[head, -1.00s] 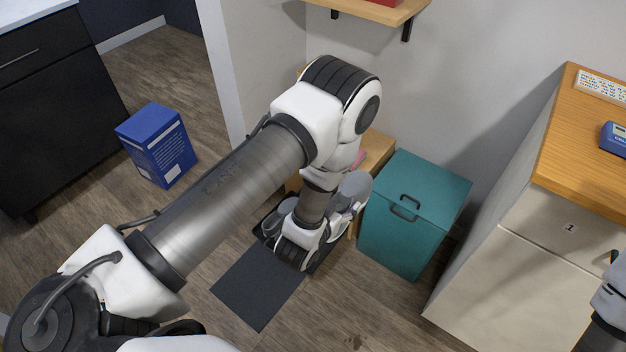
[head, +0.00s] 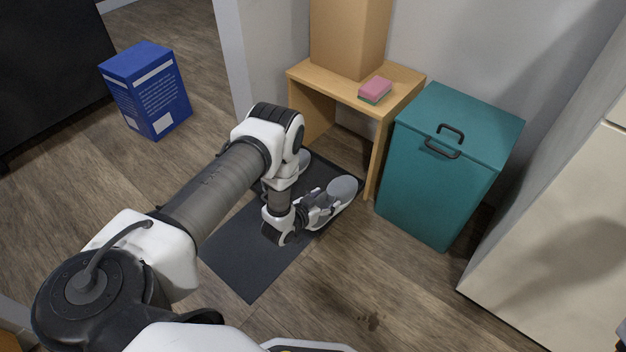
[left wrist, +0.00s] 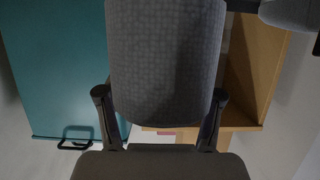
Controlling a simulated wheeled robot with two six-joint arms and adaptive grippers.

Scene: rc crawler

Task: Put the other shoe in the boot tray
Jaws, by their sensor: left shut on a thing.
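My left gripper (head: 318,208) is shut on a grey shoe (head: 343,188) with a pale sole edge. In the left wrist view the shoe (left wrist: 165,60) fills the middle, with a finger of the gripper (left wrist: 160,118) on each side. The dark boot tray (head: 322,172) lies on the floor in front of the wooden bench. The held shoe is over or at the tray's right part; I cannot tell if it touches. Another grey shoe (head: 304,160) is at the tray's back left, partly hidden by my arm. It also shows at the wrist view's top right (left wrist: 290,12). My right gripper is not visible.
A wooden bench (head: 300,72) with a cardboard box (head: 349,38) and a pink-green sponge (head: 375,90) stands behind the tray. A teal lidded bin (head: 440,180) is close on the right. A dark mat (head: 250,270) lies in front. A blue box (head: 147,90) stands at left.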

